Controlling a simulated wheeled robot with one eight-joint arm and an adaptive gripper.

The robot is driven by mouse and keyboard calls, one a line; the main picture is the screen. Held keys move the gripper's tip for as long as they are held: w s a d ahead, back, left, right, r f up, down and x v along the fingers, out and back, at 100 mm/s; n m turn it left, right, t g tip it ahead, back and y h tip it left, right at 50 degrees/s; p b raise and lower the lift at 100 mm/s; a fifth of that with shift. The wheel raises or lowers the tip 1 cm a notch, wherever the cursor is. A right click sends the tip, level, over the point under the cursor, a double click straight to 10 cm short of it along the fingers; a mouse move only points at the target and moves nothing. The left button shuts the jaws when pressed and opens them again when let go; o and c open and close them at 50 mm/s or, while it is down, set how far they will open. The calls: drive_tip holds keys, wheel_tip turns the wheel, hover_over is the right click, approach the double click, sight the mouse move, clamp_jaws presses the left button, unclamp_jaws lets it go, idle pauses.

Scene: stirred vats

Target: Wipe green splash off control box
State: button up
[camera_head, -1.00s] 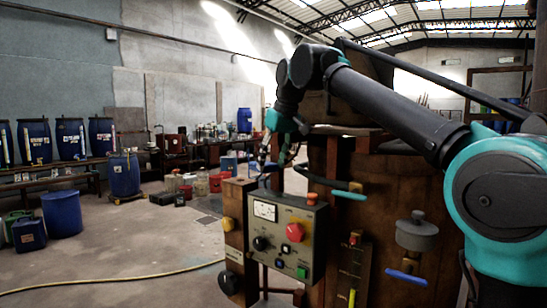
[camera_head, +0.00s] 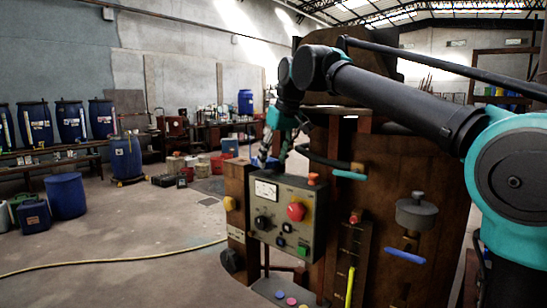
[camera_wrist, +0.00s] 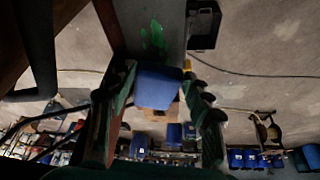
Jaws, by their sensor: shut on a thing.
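The grey control box (camera_head: 288,217) has a dial, a red knob and buttons on its front in the head view. In the wrist view, a bright green splash (camera_wrist: 154,38) lies on a grey face that appears to be part of the box. My gripper (camera_wrist: 158,92) is shut on a blue block, likely a sponge (camera_wrist: 158,87), close to the splash; contact cannot be told. In the head view my gripper (camera_head: 277,148) is behind and above the box's top edge, its fingertips partly hidden. The splash does not show there.
A wooden vat (camera_head: 425,170) stands right of the box, with a blue-handled valve (camera_head: 404,256) and a grey pot-like fitting (camera_head: 416,213). An orange knob (camera_head: 313,179) rises at the box's top corner. A yellow hose (camera_head: 120,260) crosses the open floor at left.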

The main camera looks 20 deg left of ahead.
drive_tip(key=shift+f, duration=0.95)
idle(0.4)
drive_tip(key=shift+s+d+r, duration=0.1)
drive_tip(key=shift+s+d, duration=0.25)
drive_tip(key=shift+d, duration=0.4)
drive_tip(key=shift+s+d, duration=0.3)
drive_tip(key=shift+d, duration=0.4)
drive_tip(key=shift+s+d, duration=0.3)
drive_tip(key=shift+d, duration=0.5)
drive_tip(key=shift+s+d, duration=0.3)
drive_tip(key=shift+d, duration=0.5)
drive_tip(key=shift+s+d, duration=0.3)
drive_tip(key=shift+d, duration=0.45)
drive_tip(key=shift+s+d, duration=0.3)
drive_tip(key=shift+d, duration=0.4)
drive_tip(key=shift+f, duration=0.25)
drive_tip(key=shift+w+a+r, duration=0.1)
drive_tip(key=shift+w+a, duration=0.25)
drive_tip(key=shift+a, duration=0.5)
drive_tip(key=shift+w+a, duration=0.3)
drive_tip(key=shift+a, duration=0.5)
drive_tip(key=shift+c, duration=0.4)
